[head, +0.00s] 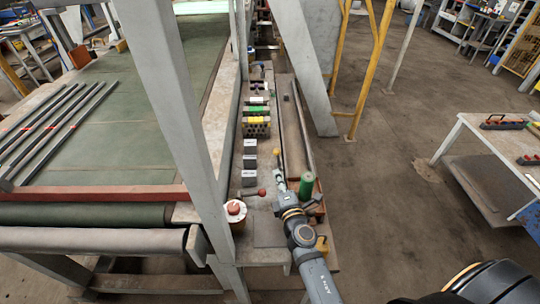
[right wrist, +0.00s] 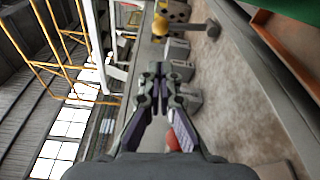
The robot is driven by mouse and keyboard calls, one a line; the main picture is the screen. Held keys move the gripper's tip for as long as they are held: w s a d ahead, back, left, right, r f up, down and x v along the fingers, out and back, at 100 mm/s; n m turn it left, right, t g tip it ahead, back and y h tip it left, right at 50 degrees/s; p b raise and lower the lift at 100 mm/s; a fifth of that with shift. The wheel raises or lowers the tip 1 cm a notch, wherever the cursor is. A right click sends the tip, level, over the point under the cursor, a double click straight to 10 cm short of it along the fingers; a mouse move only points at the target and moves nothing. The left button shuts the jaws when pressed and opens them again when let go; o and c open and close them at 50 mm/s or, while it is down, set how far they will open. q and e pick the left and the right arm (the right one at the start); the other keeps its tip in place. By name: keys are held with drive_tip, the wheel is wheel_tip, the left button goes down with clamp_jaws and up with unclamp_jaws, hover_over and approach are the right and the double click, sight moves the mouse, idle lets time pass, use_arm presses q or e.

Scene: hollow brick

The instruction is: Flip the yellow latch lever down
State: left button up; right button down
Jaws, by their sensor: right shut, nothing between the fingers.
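The yellow latch lever (head: 276,153) stands on the narrow bench in the head view, its rounded yellow knob at the far end of a thin shaft. The yellow knob (right wrist: 160,25) also shows near the top of the right wrist view, beyond my fingertips. My right gripper (head: 282,184) is just on the near side of the lever, and its fingers are hard to make out there. In the right wrist view the right gripper (right wrist: 161,72) is shut and empty, its fingertips apart from the knob in the picture. I cannot tell how near they are in depth. My left gripper is not in view.
A green cylinder (head: 307,186) stands close right of my right gripper. A red-knobbed lever (head: 262,192) and several grey blocks (head: 249,162) are to its left. A grey post (head: 183,130) rises left of the bench. The floor (head: 385,200) right of the bench is clear.

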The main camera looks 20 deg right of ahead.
sight(276, 154)
drive_tip(key=shift+d, duration=0.1)
drive_tip(key=w, duration=0.8)
drive_tip(key=shift+w+d+f, duration=0.25)
drive_tip(key=shift+w, duration=0.05)
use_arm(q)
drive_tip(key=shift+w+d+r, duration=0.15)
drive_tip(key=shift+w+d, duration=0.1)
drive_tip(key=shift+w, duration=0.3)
use_arm(e)
drive_tip(key=shift+w, duration=0.8)
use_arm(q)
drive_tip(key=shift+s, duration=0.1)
use_arm(e)
drive_tip(key=shift+s+d+r+p, duration=0.25)
drive_tip(key=shift+d+r+p, duration=0.15)
drive_tip(key=shift+d, duration=0.25)
drive_tip(key=shift+s+d, duration=0.15)
drive_tip(key=shift+d, duration=0.35)
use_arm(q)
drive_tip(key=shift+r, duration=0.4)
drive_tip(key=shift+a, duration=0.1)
use_arm(e)
drive_tip(key=shift+f, duration=0.1)
